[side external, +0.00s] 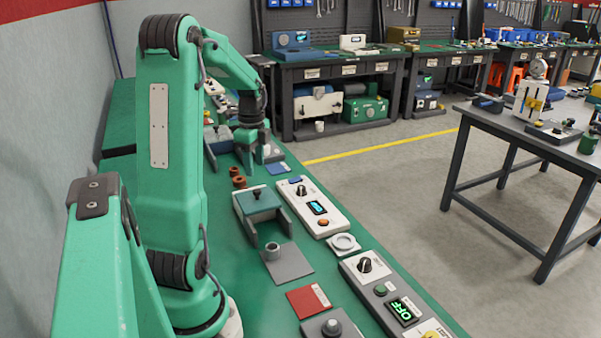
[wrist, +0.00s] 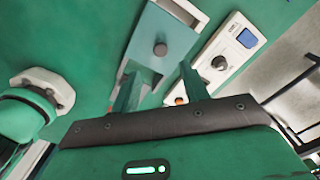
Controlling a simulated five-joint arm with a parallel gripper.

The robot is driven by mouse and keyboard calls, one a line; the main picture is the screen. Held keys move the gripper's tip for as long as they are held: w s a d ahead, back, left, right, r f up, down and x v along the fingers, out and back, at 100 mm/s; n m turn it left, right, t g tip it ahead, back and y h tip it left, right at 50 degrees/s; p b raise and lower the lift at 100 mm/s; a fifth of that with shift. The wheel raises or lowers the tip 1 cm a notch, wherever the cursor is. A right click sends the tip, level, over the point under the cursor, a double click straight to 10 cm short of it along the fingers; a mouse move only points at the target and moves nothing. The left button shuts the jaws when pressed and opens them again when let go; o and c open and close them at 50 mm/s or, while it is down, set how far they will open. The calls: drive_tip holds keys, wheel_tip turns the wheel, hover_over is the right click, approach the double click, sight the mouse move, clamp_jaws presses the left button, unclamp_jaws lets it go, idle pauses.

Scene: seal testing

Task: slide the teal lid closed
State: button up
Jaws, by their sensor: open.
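The teal lid (side external: 258,201) has a small dark knob on top and sits on a grey frame (side external: 281,222) whose two rails extend past it toward the camera. In the wrist view the lid (wrist: 168,30) lies beyond my fingertips, with its round knob (wrist: 160,49) near its middle. My gripper (side external: 256,166) is above the bench, behind the lid in the side view. Its fingers are open and empty, and they also show in the wrist view (wrist: 159,78). I see no contact with the lid or knob. The lid's underside is hidden.
A white control box (side external: 312,208) with a black knob and display stands close to the right of the lid. A grey plate with a post (side external: 286,262) and a red pad (side external: 308,300) lie nearer the camera. Small brown parts (side external: 238,180) lie behind the lid.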

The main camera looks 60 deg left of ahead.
sight(257, 190)
drive_tip(key=shift+a, duration=0.1)
drive_tip(key=shift+f, duration=0.2)
drive_tip(key=shift+f, duration=3.8)
clamp_jaws()
